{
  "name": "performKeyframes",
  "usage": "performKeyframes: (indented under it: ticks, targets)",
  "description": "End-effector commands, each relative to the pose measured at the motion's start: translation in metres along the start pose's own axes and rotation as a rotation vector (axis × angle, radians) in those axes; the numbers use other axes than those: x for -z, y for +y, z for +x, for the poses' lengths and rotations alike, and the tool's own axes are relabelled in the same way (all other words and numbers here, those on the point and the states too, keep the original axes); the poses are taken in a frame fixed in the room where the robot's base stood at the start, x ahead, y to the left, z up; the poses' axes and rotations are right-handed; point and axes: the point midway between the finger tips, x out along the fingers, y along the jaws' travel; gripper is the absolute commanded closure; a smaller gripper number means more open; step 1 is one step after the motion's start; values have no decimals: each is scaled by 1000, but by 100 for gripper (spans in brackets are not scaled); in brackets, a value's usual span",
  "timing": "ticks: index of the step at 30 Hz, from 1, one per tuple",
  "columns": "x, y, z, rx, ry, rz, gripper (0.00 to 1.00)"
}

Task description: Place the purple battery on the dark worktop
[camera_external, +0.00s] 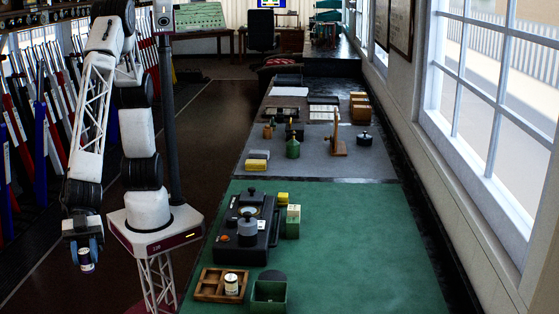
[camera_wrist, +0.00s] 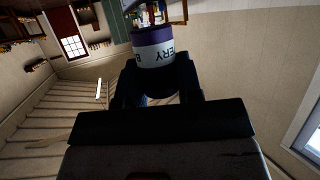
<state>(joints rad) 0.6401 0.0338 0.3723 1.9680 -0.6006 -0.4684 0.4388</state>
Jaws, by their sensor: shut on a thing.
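My gripper (camera_external: 84,250) hangs at the far left, low beside my base, away from the long bench. It is shut on the purple battery (camera_external: 87,267), a small cylinder with a white label and purple ends. In the wrist view the battery (camera_wrist: 153,50) sticks out beyond the dark jaws, with part of the lettering on its label showing. The long bench has a green front part (camera_external: 350,240), a grey middle part (camera_external: 375,165) and dark borders; I cannot tell which surface is the dark worktop.
A wooden tray (camera_external: 208,293) holds a white-labelled cylinder (camera_external: 231,284). Beside it stand a green open box (camera_external: 268,292) and a black device (camera_external: 247,228). The green surface's right side is clear. Coloured levers (camera_external: 40,140) stand behind my arm, and windows line the right wall.

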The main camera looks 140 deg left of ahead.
Motion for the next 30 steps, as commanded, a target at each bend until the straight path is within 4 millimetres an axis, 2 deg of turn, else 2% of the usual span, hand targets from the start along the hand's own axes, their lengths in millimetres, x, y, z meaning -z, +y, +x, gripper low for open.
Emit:
performKeyframes:
  ticks: [8,18,24,30]
  targets:
    - [-23,-82,-14,232,-1,-96,94]
    - [-72,-192,-58,585,-1,-241,94]
    - [-100,-237,-88,749,0,-310,94]
    - [-115,-258,-105,835,1,-346,94]
